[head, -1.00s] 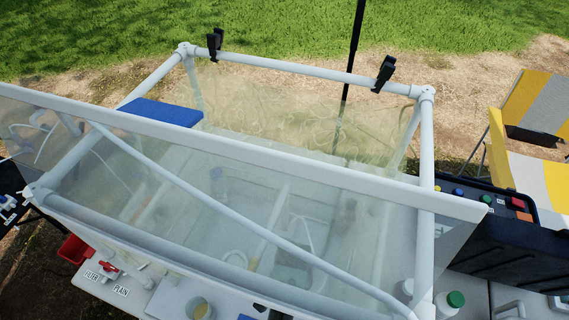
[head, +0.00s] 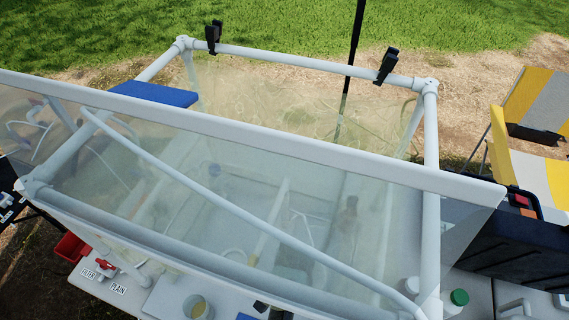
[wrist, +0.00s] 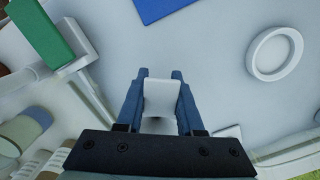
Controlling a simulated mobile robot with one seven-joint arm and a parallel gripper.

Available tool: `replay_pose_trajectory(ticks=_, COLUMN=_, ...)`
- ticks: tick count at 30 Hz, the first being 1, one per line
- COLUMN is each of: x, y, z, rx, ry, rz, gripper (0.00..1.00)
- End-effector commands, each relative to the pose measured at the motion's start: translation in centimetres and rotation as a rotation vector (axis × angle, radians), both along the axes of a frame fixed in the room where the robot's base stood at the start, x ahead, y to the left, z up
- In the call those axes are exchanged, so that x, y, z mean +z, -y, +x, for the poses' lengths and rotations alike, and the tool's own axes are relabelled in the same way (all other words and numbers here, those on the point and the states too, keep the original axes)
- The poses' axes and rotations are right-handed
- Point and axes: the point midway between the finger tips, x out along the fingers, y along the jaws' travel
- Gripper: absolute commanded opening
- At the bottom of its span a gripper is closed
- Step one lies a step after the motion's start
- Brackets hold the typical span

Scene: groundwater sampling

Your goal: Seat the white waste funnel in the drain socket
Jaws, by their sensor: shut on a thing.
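In the wrist view, my gripper (wrist: 162,82) has its two blue fingers closed on a white piece (wrist: 162,97), apparently the waste funnel. Only a small part of it shows between the fingers, so its full shape and lower end are hidden. A raised white ring with a round recess (wrist: 275,53), which looks like the drain socket, is on the pale surface at the upper right. It is apart from my gripper and looks empty. In the head view I cannot make out the funnel or socket clearly behind the hazy clear panel.
The white pipe frame (head: 432,190) and tilted clear panel (head: 260,140) enclose the work area. In the wrist view, a green block (wrist: 45,32) is upper left and several bottles (wrist: 25,128) are lower left. Pale surface between gripper and ring looks clear.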

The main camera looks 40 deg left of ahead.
Motion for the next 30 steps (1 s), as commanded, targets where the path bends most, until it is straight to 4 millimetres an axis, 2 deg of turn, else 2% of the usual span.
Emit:
replay_pose_trajectory(ticks=8, x=-0.8, y=0.0, z=0.0, rx=0.000, ry=0.000, rz=0.000, gripper=0.00)
replay_pose_trajectory(ticks=9, x=-0.7, y=0.0, z=0.0, rx=0.000, ry=0.000, rz=0.000, gripper=0.41)
replay_pose_trajectory(ticks=14, x=-0.7, y=0.0, z=0.0, rx=0.000, ry=0.000, rz=0.000, gripper=0.70)
replay_pose_trajectory(ticks=25, x=-0.3, y=0.0, z=0.0, rx=0.000, ry=0.000, rz=0.000, gripper=0.71)
replay_pose_trajectory(ticks=30, x=1.8, y=0.0, z=0.3, rx=0.000, ry=0.003, rz=0.001, gripper=0.71)
